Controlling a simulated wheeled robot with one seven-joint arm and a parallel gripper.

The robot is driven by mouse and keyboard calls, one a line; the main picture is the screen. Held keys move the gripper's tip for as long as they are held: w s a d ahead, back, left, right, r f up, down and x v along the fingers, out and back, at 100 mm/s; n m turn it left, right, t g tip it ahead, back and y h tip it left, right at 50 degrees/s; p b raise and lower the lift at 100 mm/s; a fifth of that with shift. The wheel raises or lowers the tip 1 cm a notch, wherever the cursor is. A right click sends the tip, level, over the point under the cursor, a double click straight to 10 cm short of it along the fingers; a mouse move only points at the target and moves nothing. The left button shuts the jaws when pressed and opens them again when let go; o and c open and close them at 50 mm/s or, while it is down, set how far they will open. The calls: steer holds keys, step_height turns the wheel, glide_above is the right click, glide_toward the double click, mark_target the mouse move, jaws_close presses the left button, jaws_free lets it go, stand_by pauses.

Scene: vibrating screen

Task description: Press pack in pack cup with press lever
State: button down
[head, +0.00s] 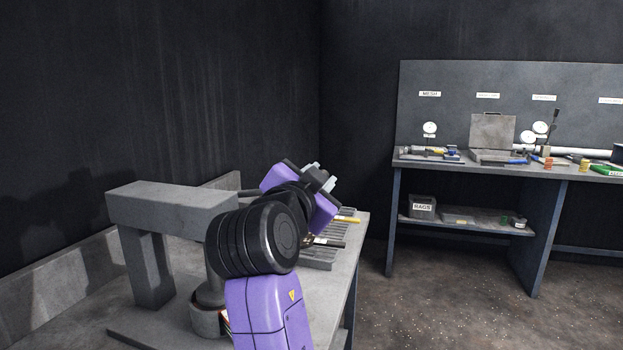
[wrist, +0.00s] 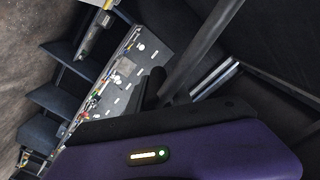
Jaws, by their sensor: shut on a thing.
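A grey press (head: 170,200) stands on the near bench at the left, with a block head on a post. Under its head, a grey ram (head: 208,294) stands over the pack cup (head: 205,322), which my arm partly covers. The pack inside is not visible. My gripper (head: 318,176) is to the right of the press head, above the bench, its grip partly hidden by the wrist. In the wrist view, a long dark bar, the press lever (wrist: 205,45), runs up from my gripper (wrist: 158,92), which is shut on it.
A grey slatted tray (head: 318,256) with tools lies on the near bench, right of my arm. A back bench (head: 480,165) at the right holds gauges, a grey case and small parts. The floor between the benches is clear.

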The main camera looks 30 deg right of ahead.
steer(key=shift+a+f+b, duration=0.1)
steer(key=shift+f+b, duration=1)
steer(key=shift+f, duration=1.25)
steer(key=c, duration=1.2)
jaws_free()
steer(key=shift+f, duration=0.1)
steer(key=shift+s+a, duration=0.15)
steer(key=v, duration=0.7)
steer(key=shift+s+a+r, duration=0.2)
steer(key=shift+s+r, duration=0.1)
steer(key=shift+s, duration=0.05)
